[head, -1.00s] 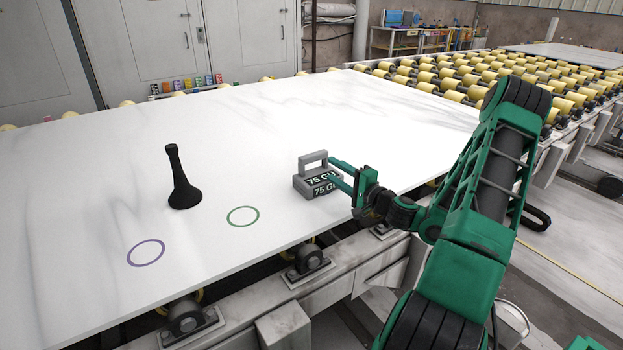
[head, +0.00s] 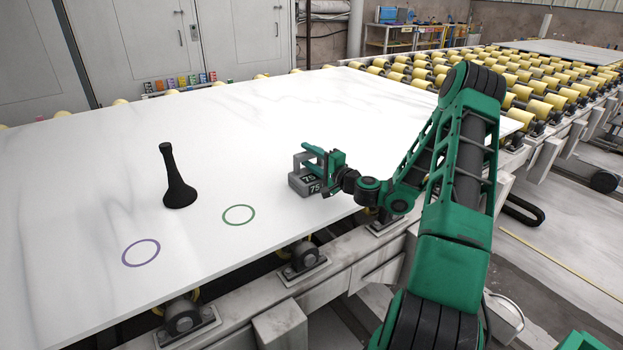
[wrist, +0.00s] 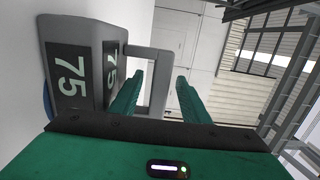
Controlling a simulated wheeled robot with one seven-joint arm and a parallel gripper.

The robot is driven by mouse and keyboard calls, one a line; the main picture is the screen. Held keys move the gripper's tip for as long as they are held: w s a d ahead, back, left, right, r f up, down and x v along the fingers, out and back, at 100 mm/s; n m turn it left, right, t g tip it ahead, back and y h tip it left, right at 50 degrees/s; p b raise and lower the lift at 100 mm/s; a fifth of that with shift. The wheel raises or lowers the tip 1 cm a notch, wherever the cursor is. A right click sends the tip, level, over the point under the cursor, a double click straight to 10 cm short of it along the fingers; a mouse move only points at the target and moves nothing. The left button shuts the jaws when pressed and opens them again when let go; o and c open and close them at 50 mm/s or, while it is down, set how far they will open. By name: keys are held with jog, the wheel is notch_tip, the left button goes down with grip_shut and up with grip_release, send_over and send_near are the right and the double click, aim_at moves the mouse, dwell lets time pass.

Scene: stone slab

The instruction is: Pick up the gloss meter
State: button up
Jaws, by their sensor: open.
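The gloss meter (head: 300,184) is a grey block with a raised handle and dark "75" labels, standing on the white slab near its front edge. It also shows at the left in the wrist view (wrist: 69,33). My gripper (head: 309,152) is open at the height of the meter's handle. In the wrist view, the two green fingers (wrist: 155,92) are apart, with the grey handle (wrist: 153,55) just ahead of and between them or close to the left finger. I cannot tell whether they touch. The gripper and wrist hide part of the meter in the head view.
A black horn-shaped object (head: 178,180) stands on the slab (head: 80,200) to the left. A green ring (head: 238,215) and a purple ring (head: 141,252) are marked near the front edge. Yellow rollers (head: 540,85) lie behind and right. The slab's back is clear.

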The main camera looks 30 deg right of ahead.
grip_shut()
dwell(1.4)
